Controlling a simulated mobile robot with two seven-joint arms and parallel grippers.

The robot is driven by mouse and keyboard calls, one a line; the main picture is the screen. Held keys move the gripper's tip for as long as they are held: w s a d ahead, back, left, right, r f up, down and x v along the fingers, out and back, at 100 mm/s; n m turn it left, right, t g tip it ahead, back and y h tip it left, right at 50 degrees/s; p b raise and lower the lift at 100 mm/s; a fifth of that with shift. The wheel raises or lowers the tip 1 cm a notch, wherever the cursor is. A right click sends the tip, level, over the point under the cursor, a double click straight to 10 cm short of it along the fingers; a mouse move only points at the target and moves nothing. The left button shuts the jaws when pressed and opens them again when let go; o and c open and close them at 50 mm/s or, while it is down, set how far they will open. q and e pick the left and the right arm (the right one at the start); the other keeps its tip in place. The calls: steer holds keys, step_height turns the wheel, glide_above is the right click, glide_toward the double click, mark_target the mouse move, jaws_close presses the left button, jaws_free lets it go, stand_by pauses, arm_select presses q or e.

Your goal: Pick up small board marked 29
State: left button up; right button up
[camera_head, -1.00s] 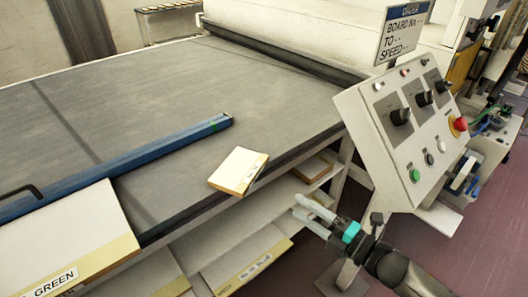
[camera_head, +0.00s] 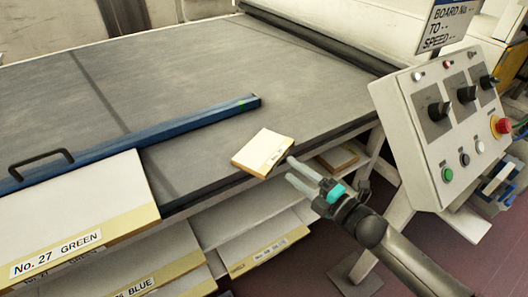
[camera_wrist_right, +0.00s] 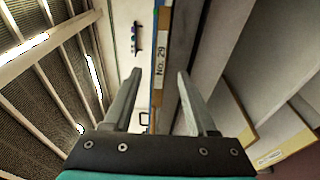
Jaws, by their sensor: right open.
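The small board (camera_head: 260,151) is a thin cream-white slab with a yellow edge strip. It lies at the front edge of the grey conveyor bed and overhangs it slightly. In the right wrist view its edge label reads No. 29 (camera_wrist_right: 161,58). My right gripper (camera_head: 290,169) is open, its two pale fingers pointing at the board's near right edge. In the wrist view the board's edge lies in line with the gap between the fingers (camera_wrist_right: 160,74). I cannot tell whether the tips overlap the board. My left gripper is not in view.
A blue bar (camera_head: 150,137) with a black handle lies across the grey bed (camera_head: 200,75). A large board labelled No. 27 GREEN (camera_head: 80,205) is at left. More boards (camera_head: 262,243) lie on shelves below. A control box (camera_head: 435,125) with knobs and buttons stands right of my gripper.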

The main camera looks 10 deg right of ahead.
mark_target(279, 161)
steer(key=shift+b+x, duration=0.3)
steer(key=shift+x, duration=2.35)
steer(key=shift+c, duration=0.3)
jaws_close()
